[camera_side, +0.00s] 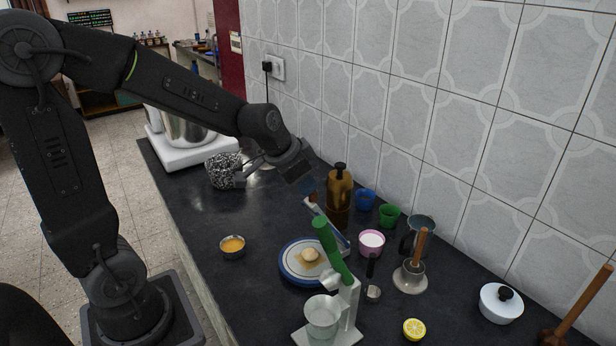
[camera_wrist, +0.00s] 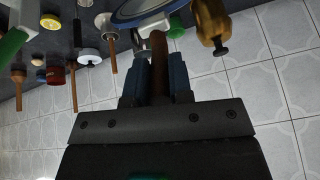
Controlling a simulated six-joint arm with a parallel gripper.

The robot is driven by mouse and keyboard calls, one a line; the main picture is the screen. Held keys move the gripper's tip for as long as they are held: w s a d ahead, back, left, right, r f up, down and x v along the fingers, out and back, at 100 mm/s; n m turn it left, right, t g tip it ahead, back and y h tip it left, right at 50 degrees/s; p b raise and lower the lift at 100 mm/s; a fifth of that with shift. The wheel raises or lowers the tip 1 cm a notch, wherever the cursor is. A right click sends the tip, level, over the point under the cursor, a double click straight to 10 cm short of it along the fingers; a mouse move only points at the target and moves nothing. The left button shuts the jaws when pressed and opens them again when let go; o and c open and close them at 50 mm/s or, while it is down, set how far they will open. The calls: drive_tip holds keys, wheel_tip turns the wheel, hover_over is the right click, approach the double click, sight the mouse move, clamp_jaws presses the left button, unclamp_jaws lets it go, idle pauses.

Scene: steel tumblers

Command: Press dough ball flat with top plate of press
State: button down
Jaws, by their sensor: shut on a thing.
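The press's round base plate (camera_side: 284,262), white with a blue rim, lies on the dark counter in the side view. A pale dough ball (camera_side: 310,254) sits on it, still rounded. My gripper (camera_side: 308,187) is above the raised plate. In the wrist view my gripper (camera_wrist: 159,62) has its blue fingers shut on a brown handle (camera_wrist: 159,45). The top plate is clear of the dough.
A white squeezer with a green lever (camera_side: 333,252) stands in front of the press. A brown bottle (camera_side: 340,190), pink cup (camera_side: 371,243) and mortar (camera_side: 411,276) stand right. An orange-filled bowl (camera_side: 232,246) is left. The tiled wall (camera_side: 400,110) runs behind. Counter left of the press is mostly free.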

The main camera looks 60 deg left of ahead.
drive_tip(key=c, duration=1)
unclamp_jaws()
drive_tip(key=shift+c, duration=0.2)
drive_tip(key=v, duration=1.4)
drive_tip(key=shift+a, duration=0.1)
